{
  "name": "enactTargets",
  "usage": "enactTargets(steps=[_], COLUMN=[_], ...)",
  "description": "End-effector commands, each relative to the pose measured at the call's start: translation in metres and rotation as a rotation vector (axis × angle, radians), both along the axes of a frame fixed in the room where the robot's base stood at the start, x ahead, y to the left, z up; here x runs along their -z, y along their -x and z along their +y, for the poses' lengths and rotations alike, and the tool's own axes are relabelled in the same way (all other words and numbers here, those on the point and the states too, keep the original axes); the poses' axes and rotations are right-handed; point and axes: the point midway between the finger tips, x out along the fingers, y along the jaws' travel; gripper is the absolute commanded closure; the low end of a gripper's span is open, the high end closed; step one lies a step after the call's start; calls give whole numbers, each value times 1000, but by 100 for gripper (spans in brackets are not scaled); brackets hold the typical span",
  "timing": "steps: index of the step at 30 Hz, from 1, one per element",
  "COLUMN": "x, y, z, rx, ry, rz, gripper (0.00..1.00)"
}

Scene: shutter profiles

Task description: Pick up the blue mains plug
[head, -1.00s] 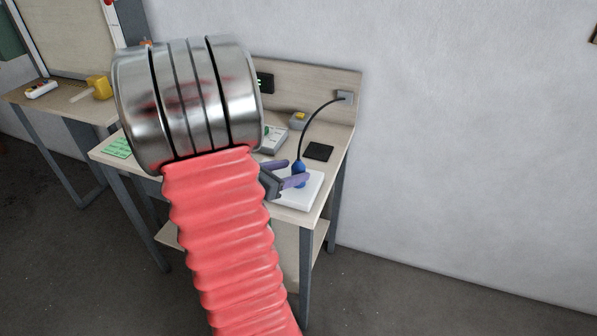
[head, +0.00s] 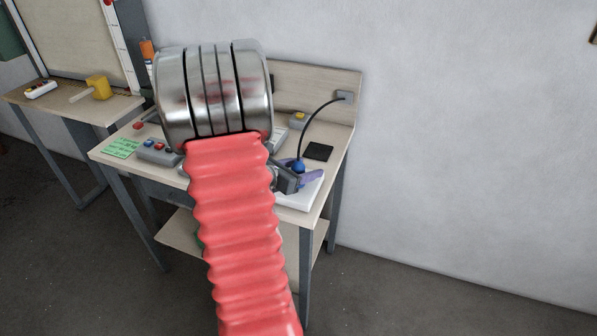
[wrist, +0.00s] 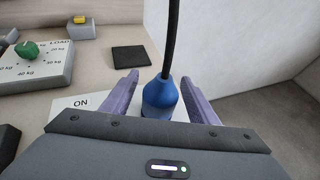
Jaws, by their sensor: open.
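The blue mains plug (head: 298,166) stands upright on a white plate (head: 311,192) near the right front of the workbench. A black cable rises from its top. In the wrist view the plug (wrist: 160,98) is between the two purple fingers of my gripper (wrist: 158,92), with a gap on each side. In the head view my gripper (head: 300,177) is open around or just in front of the plug's lower part. The plug's lower end is hidden behind my gripper body in the wrist view.
The cable runs to a grey wall socket (head: 345,97) at the bench's back. A black pad (head: 319,151) lies behind the plug. A load dial box (wrist: 36,62) and a grey box with a yellow top (wrist: 80,28) stand to the left.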

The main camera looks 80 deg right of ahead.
Motion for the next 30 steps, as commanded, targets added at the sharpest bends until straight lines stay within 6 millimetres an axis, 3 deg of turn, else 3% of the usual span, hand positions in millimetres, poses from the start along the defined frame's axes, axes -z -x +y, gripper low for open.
enactTargets(steps=[19, 30], x=[3, 3], y=[3, 2], z=[-6, -6], rx=[-1, -2], ry=[0, 0], rz=[0, -1], gripper=[46, 72])
